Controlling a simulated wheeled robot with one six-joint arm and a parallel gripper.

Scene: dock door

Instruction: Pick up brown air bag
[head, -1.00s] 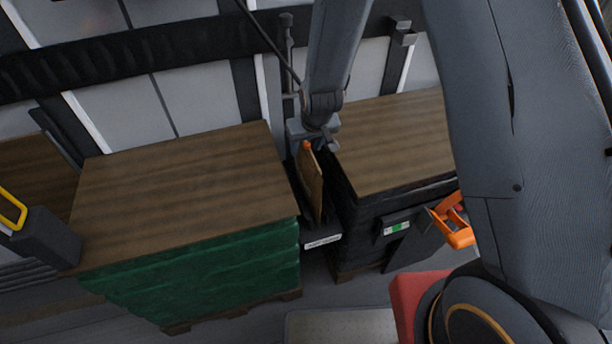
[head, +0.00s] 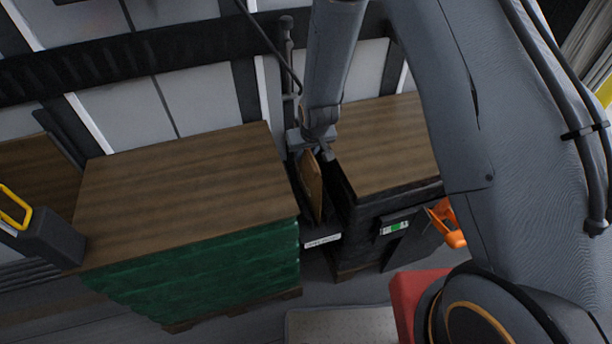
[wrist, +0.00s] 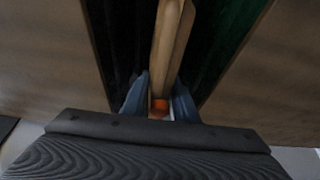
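The brown air bag (head: 312,187) stands upright and narrow in the gap between two loaded pallets in the head view. In the wrist view the bag (wrist: 166,50) runs away from me between my blue fingers. An orange part (wrist: 159,107) sits at its near end, close to my palm. My gripper (head: 318,150) is at the top of the bag, pointing down into the gap. In the wrist view my gripper (wrist: 162,88) has one finger on each side of the bag, apart. Any contact is too small to tell.
A green-wrapped pallet load (head: 190,190) with a wooden top stands left of the gap. A black-wrapped load (head: 390,145) stands right of it. A dark post (head: 287,60) rises behind the gap. A yellow-handled object (head: 40,230) is at far left.

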